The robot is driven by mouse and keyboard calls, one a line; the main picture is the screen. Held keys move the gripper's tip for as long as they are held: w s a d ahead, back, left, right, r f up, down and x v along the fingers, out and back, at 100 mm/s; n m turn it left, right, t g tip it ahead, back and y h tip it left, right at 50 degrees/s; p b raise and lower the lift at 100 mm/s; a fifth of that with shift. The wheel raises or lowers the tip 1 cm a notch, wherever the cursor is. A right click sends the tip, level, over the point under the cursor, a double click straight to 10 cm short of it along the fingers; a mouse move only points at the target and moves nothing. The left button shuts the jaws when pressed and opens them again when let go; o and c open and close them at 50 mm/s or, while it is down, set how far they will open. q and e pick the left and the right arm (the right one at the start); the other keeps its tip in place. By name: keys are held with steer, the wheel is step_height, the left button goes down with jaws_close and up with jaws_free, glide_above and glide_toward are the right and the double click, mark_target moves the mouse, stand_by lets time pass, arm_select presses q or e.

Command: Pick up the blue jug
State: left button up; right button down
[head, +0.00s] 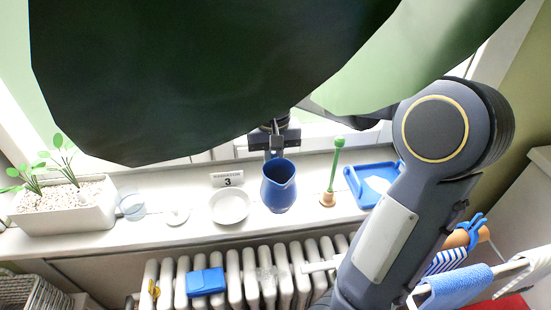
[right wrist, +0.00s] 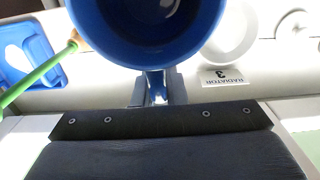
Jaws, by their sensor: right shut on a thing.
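The blue jug (head: 279,188) stands upright at the white windowsill (head: 150,232), between a white plate and a green-handled brush. I cannot tell whether its base touches the sill. My right gripper (head: 274,153) reaches it from the window side and is shut on the jug's back side. In the right wrist view the jug's open mouth (right wrist: 150,50) fills the top middle, and the gripper's fingers (right wrist: 157,92) meet its near side. The jug's lower part is hidden there. My left gripper is in neither view.
A white plate (head: 230,208), a small card reading "RADIATOR 3" (head: 228,180) and a planter (head: 65,212) are left of the jug. The green-handled brush (head: 335,168) and a blue tray (head: 356,186) are right. A large dark shape (head: 180,70) covers the top.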

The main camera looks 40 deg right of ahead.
mark_target(268, 173)
steer(key=shift+s+a+r, duration=0.5)
steer(key=shift+s+a, duration=0.25)
steer(key=shift+a, duration=0.05)
steer(key=shift+s+a+r, duration=0.45)
steer(key=shift+s+a, duration=0.3)
steer(key=shift+a, duration=0.05)
steer(key=shift+s+a+r, duration=0.5)
steer(key=shift+s+a, duration=0.25)
steer(key=shift+a, duration=0.05)
